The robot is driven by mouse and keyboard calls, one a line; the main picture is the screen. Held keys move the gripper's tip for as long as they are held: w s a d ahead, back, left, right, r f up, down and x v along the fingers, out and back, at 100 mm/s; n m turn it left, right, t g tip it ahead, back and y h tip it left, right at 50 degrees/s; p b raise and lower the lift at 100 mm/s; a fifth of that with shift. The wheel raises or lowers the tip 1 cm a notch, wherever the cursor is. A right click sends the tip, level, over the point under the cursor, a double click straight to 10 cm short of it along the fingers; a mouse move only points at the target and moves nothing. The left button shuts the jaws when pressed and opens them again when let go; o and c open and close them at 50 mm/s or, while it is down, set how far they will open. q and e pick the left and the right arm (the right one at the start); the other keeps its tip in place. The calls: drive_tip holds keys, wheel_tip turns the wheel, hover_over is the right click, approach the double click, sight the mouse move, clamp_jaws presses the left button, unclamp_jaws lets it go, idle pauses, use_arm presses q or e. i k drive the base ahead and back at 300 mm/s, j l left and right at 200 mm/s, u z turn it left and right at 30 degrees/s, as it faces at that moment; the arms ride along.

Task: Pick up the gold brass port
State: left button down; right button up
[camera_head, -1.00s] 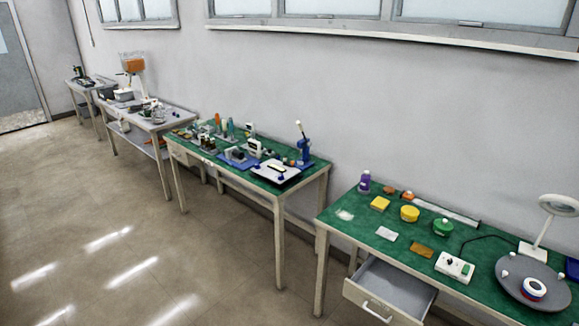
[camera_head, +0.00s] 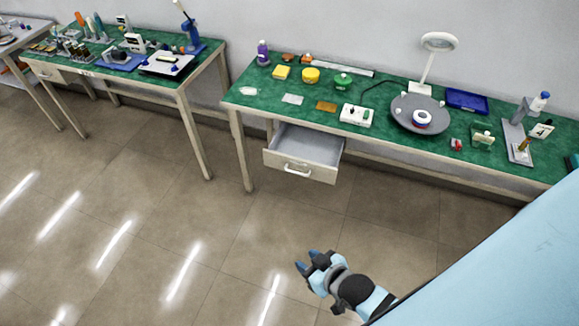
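A small gold-coloured upright piece (camera_head: 524,144), which looks like the brass port, stands on a grey stand (camera_head: 513,136) at the right end of the green-topped table. It is too small to make out in detail. My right gripper (camera_head: 308,260) is over the floor in front of this table, low and left of the gold piece and well apart from it. Its dark blue fingertips look spread, with nothing between them. My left gripper is not in view.
The green table (camera_head: 385,95) holds a round grey tray (camera_head: 405,120), a lamp (camera_head: 438,42), a white box (camera_head: 357,115) and a blue tray (camera_head: 467,100). Its drawer (camera_head: 302,165) stands open towards me. The floor (camera_head: 200,230) in front is clear.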

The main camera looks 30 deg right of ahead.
sight(527, 140)
drive_tip(key=z, duration=2.2)
drive_tip(key=i+z, duration=0.2)
drive_tip(key=i, duration=0.25)
drive_tip(key=i+j+z, duration=0.25)
drive_tip(key=i, duration=0.25)
drive_tip(key=l, duration=0.1)
